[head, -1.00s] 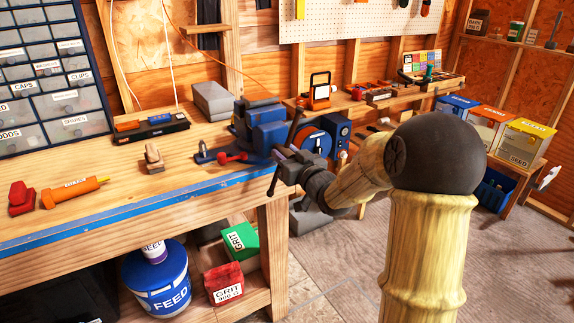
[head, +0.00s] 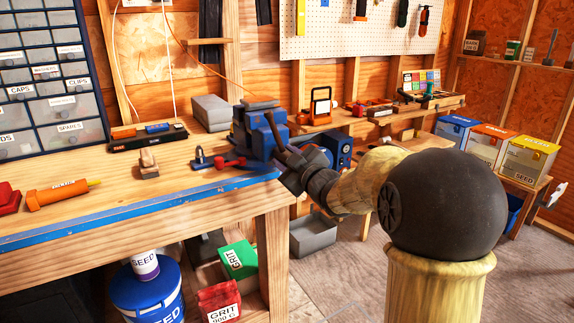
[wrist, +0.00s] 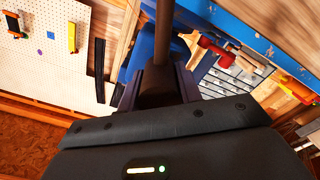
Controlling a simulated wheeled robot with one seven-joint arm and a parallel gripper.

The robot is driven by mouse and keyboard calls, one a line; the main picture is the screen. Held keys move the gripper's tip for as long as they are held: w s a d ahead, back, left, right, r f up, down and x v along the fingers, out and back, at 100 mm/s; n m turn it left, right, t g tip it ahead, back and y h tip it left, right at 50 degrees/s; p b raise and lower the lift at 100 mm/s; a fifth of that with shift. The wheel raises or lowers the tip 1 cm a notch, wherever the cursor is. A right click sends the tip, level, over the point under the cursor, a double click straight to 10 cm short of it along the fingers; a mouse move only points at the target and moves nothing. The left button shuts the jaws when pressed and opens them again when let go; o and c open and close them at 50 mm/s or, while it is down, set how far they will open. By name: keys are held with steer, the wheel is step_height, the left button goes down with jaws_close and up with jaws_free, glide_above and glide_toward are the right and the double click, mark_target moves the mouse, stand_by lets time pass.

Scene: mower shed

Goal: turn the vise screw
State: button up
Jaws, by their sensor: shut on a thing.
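The blue vise (head: 257,130) is mounted at the right end of the workbench. Its dark handle bar (head: 273,128) leans, with its upper end toward the left in the head view. My gripper (head: 284,158) is at the front of the vise, shut on the handle bar. In the wrist view the brownish bar (wrist: 163,32) runs up from between my dark fingers (wrist: 160,82), with blue vise metal beside it. The lower part of the bar and the screw are hidden by my gripper.
The wooden workbench (head: 225,207) carries an orange tube (head: 62,194), a wooden-handled tool (head: 148,163) and a red-and-blue tool (head: 230,163) near the vise. A grey bin (head: 313,235) stands below at right. Open floor (head: 345,265) lies right of the bench.

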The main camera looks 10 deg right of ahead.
steer(key=shift+r+n+b, duration=0.1)
steer(key=shift+n+b, duration=0.35)
steer(key=shift+n, duration=0.25)
stand_by(1.0)
steer(key=o, duration=1)
steer(key=shift+w, duration=0.15)
steer(key=p+v, duration=0.1)
steer(key=v, duration=1.6)
steer(key=shift+s+d, duration=0.1)
steer(key=shift+s, duration=0.15)
